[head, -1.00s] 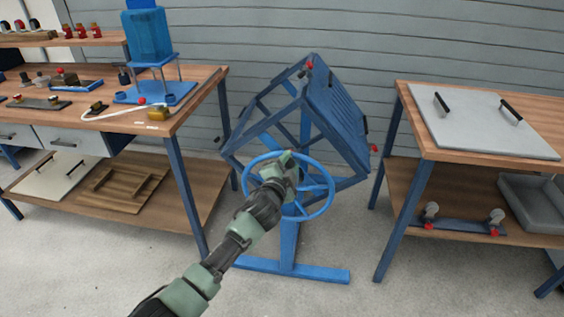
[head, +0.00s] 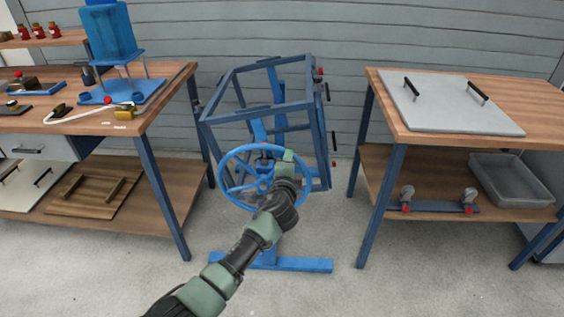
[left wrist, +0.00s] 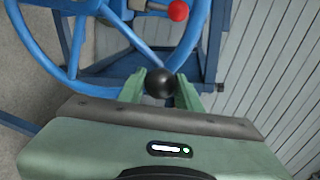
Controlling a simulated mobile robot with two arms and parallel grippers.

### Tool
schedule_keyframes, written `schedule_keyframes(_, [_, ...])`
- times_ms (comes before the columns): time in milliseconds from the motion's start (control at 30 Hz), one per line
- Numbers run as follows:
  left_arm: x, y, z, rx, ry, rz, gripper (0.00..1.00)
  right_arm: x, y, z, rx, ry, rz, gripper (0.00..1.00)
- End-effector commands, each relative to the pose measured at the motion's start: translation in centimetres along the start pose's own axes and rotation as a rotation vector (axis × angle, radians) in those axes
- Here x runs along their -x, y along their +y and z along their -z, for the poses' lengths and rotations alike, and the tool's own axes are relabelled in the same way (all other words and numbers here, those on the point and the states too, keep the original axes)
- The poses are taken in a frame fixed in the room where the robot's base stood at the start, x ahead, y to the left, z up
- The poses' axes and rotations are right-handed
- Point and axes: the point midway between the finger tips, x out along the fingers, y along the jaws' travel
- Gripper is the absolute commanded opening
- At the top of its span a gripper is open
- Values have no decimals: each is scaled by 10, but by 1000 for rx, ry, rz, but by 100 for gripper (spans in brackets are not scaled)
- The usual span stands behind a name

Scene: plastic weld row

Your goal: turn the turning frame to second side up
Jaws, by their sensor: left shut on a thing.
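The turning frame (head: 320,120) is a dark blue open box frame on a blue stand, between the two benches. It is tilted a little, with its panel side facing right and seen edge-on. A blue handwheel (head: 226,164) is on its near side. My left gripper (head: 283,165) is at the wheel's right rim; in the left wrist view (left wrist: 160,88) its fingers are shut on a black knob (left wrist: 160,83) at the wheel's rim. My right gripper is in neither view.
Floor between the benches is clear around the stand.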

Motion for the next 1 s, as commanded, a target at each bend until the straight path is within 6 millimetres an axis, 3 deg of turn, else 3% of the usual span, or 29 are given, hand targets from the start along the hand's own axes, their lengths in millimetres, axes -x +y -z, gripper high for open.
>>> schedule_keyframes(500, [-4,16,21,-169,-33,-5,0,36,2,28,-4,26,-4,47])
schedule_keyframes(1000, [-5,18,23,-198,-40,-6,0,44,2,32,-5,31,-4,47])
